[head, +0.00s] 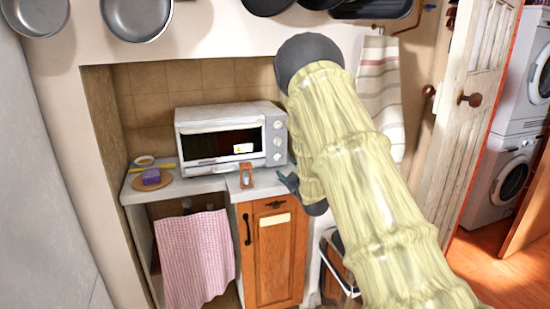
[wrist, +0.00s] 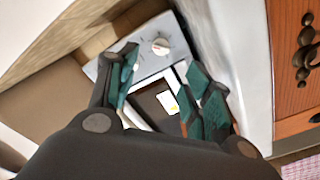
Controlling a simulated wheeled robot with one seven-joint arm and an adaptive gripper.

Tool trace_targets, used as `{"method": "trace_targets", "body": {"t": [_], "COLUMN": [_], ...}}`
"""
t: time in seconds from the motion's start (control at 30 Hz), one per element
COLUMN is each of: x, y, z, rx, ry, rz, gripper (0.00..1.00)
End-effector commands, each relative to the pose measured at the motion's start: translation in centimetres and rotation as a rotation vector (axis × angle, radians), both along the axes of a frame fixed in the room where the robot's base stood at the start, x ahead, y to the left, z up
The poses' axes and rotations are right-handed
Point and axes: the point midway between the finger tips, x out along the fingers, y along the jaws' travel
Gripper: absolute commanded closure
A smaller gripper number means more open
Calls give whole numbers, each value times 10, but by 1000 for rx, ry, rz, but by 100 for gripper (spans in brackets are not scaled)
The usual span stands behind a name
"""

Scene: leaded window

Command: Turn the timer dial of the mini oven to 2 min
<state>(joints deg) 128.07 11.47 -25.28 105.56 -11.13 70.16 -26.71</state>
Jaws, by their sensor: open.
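The white mini oven (head: 220,135) stands on the counter, its dark glass door facing forward. Several round dials run in a column down its grey right-hand panel; the lowest dial (head: 277,158) is nearest my gripper. I cannot tell their markings or settings in the head view. My gripper (head: 289,182) is low, in front of and just right of the oven, partly hidden by my arm. In the wrist view my gripper (wrist: 165,80) is open and empty, with green-padded fingers. One white dial (wrist: 160,46) with a red mark shows beyond and between the fingertips, apart from them.
A small wooden-framed item (head: 246,176) stands at the counter edge before the oven. A purple block lies on a round board (head: 152,184) at left. A wooden cupboard (head: 275,250) is below. A striped towel (head: 381,95) hangs at right; pans hang above.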

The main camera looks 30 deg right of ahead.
Motion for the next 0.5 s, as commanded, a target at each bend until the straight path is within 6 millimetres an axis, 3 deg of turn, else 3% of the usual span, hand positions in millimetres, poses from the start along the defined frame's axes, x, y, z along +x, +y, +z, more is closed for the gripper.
{"method": "trace_targets", "body": {"t": [0.17,0.5], "x": [16,71], "y": [1,-9], "z": [0,-1], "rx": [-1,0], "ry": [0,1], "rz": [6,9], "gripper": [50,50]}}
